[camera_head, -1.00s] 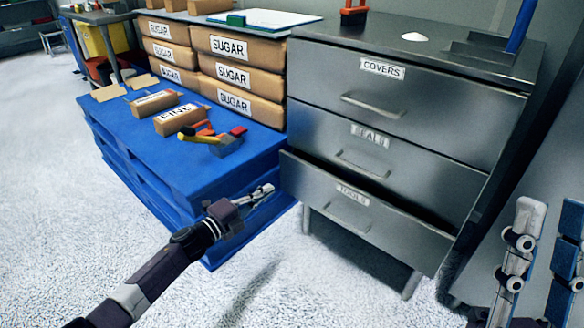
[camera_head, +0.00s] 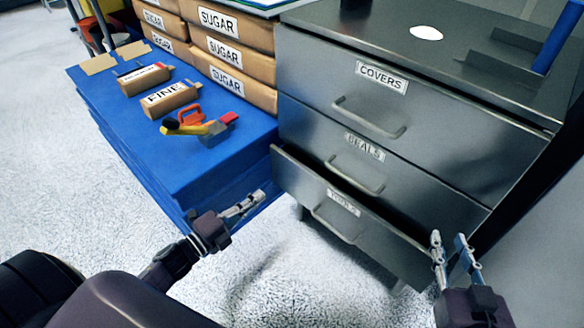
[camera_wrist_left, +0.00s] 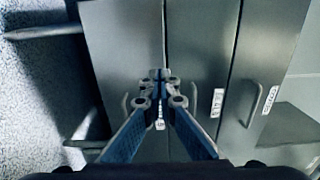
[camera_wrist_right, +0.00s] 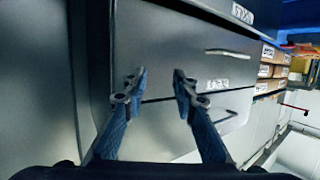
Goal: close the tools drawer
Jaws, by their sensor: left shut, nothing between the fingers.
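The tools drawer (camera_head: 300,192) is the lowest drawer of the grey metal cabinet (camera_head: 470,172). It stands partly pulled out, with a dark gap above its front, and it has a bar handle and a label. Its front also shows in the left wrist view (camera_wrist_left: 118,60). My left gripper (camera_head: 258,197) is shut and empty, in front of and left of the drawer's left end, apart from it in the head view. My right gripper (camera_head: 449,240) is open and empty near the drawer's right end. I cannot tell whether it touches the drawer.
The covers drawer (camera_head: 335,75) and the seals drawer (camera_head: 310,128) above look shut. A blue pallet stack (camera_head: 215,165) stands left of the cabinet, holding sugar boxes (camera_head: 235,55), smaller boxes and a yellow-handled tool (camera_head: 185,128). White floor (camera_head: 285,275) is open in front.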

